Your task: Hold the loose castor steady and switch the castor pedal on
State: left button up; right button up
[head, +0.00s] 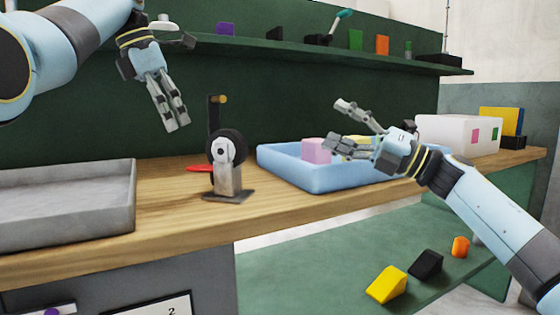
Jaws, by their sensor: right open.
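The castor (228,150) stands upright on the wooden bench, with a black wheel, pale hub, grey bracket and dark base plate. A flat red piece (200,169) shows beside it on the left, partly hidden behind it; it may be the pedal. My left gripper (178,124) points down, above and left of the castor, and touches nothing visible. Its fingers lie close together, and I cannot tell whether they are shut. My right gripper (338,125) is open above the blue tray, right of the castor, apart from it.
The blue tray (310,182) holds a pink block (317,150) and yellow pieces. A grey tray (128,205) is at left.

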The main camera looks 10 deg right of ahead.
aim_at(227, 157)
jog(key=a+f+n+g, duration=0.1)
jog(key=a+n, duration=0.3)
jog(key=a+f+n+g+h, duration=0.1)
jog(key=a+f+n, duration=0.1)
jog(key=a+n, duration=0.2)
jog(key=s+a+f+n+g+h, duration=0.1)
jog(key=a+f+n+g, duration=0.1)
jog(key=a+n, duration=0.2)
jog(key=shift+f+n, duration=0.25)
jog(key=shift+n, duration=0.35)
jog(key=shift+w+a+f, duration=0.1)
jog(key=shift+w+a, duration=0.1)
jog(key=shift+a, duration=0.1)
jog(key=x, duration=1)
jog(key=shift+f, duration=0.2)
jog(key=shift+c, duration=0.4)
